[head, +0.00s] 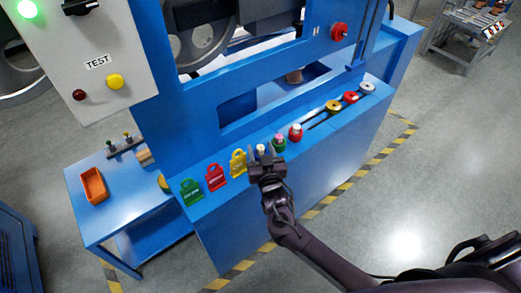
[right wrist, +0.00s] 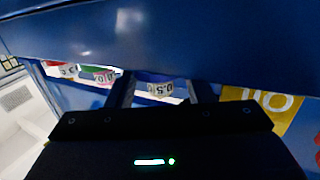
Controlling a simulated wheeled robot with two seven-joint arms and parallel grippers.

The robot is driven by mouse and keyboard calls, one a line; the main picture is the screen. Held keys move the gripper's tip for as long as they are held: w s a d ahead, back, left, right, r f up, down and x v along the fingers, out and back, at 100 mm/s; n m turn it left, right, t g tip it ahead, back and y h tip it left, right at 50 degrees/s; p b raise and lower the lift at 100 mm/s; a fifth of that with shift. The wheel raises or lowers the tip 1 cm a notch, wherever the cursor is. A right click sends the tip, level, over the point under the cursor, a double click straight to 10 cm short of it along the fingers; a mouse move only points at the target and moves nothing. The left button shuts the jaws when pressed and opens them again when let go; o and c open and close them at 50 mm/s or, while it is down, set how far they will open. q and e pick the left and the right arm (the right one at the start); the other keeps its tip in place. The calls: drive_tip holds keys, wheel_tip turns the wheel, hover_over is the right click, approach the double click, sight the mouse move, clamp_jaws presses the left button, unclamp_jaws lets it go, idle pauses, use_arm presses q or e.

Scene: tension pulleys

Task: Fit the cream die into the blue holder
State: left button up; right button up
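A small cream die (head: 261,149) stands upright on the blue machine ledge, between the fingertips of my right gripper (head: 264,156). In the right wrist view a pale die with dark figures (right wrist: 156,89) shows between the two fingers, with a gap on each side. The right gripper (right wrist: 160,92) looks open around it. I cannot make out the blue holder against the blue ledge; the gripper hides part of that spot. My left gripper is not in view.
Right are a pink die in a green holder (head: 279,145), a pale-topped die in a red holder (head: 296,133), and several pulleys (head: 334,107). An orange bin (head: 94,186) sits on the side table.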

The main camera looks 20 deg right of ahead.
drive_tip(key=shift+s, duration=0.1)
drive_tip(key=s, duration=0.7)
drive_tip(key=shift+s+a+r, duration=0.2)
drive_tip(key=shift+s+a, duration=0.1)
